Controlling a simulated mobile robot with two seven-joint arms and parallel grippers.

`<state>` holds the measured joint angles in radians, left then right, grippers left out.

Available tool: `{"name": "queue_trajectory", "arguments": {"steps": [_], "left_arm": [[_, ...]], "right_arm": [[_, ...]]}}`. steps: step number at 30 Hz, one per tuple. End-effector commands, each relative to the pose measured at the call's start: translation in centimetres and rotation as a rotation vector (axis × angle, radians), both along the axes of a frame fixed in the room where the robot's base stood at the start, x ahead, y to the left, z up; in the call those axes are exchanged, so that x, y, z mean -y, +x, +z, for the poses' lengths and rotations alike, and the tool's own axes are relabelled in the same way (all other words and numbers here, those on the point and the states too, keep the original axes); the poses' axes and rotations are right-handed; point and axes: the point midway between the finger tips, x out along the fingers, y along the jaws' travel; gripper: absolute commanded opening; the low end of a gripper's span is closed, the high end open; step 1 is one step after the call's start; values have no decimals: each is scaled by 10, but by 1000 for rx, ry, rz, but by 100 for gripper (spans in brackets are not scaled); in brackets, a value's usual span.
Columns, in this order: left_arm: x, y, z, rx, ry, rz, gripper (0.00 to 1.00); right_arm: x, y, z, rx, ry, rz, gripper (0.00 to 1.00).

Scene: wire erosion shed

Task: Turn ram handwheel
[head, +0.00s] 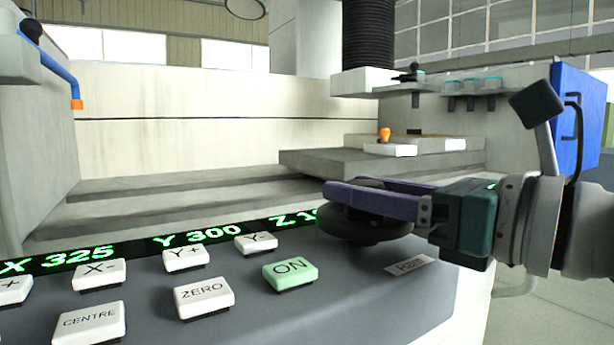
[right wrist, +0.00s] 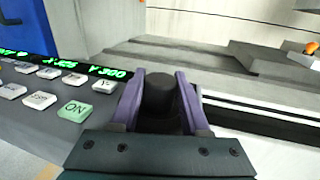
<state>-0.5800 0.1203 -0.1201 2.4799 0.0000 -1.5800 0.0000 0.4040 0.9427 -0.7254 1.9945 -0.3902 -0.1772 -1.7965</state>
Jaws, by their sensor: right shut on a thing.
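The ram handwheel (head: 362,228) is a dark round wheel at the right end of the sloping grey control panel, beside a "RAM" label (head: 410,265). My right gripper (head: 345,192) comes in from the right, its purple fingers shut on the handwheel's upper part. In the right wrist view the dark knob of the handwheel (right wrist: 160,92) sits between the two purple fingers (right wrist: 161,85). The fingers hide part of the wheel. My left gripper is not in view.
The panel carries a green ON button (head: 290,273), a ZERO button (head: 203,297), a CENTRE button (head: 88,322) and a green-lit display (head: 200,235). Behind lies a grey stepped table (head: 190,190) with an orange-knobbed item (head: 385,134). A blue door (head: 580,120) stands at the right.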

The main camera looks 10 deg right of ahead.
Motion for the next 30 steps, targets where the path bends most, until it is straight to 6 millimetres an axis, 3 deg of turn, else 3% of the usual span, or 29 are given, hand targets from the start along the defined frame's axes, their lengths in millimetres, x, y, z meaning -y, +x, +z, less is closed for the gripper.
{"name": "queue_trajectory", "arguments": {"steps": [15, 30], "left_arm": [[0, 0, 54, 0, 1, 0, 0], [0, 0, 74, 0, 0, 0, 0]], "right_arm": [[-3, 0, 5, -6, 7, -491, 0], [-2, 0, 1, -5, 2, -874, 0]]}}
